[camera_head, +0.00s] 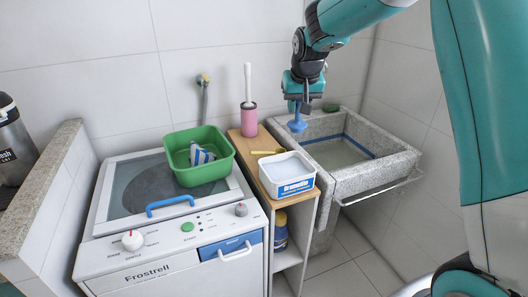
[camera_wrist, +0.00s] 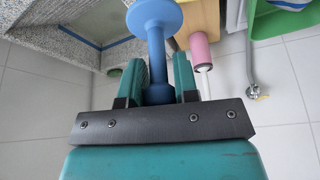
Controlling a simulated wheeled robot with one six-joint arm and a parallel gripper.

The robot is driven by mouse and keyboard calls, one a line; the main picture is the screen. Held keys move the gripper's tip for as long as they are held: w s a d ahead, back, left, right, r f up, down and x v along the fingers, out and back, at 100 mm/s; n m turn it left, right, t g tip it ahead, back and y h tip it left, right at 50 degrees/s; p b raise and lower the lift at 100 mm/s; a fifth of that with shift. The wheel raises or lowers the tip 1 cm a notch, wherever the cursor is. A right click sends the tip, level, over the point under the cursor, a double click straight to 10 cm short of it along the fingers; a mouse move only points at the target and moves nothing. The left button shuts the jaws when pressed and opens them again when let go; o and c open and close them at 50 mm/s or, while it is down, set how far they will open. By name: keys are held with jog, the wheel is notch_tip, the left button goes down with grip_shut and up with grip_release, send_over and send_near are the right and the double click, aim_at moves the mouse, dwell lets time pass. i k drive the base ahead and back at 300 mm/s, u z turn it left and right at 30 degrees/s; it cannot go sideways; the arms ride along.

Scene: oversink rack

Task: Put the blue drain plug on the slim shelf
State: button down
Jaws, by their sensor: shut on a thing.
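In the wrist view the blue plug (camera_wrist: 153,18) has a wide round end and a narrow stem. The stem sits between the two teal fingers of my gripper (camera_wrist: 158,78), which are shut on it. The slim shelf (camera_head: 244,149) is a narrow wood-topped unit between the washing machine and the sink, left of the plug. Part of its wooden top (camera_wrist: 203,17) shows in the wrist view.
A green basin (camera_head: 205,170) sits on the washing machine (camera_head: 170,245). The granite sink (camera_head: 390,168) is at right.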

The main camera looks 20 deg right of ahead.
aim_at(262, 146)
jog(key=i, duration=0.85)
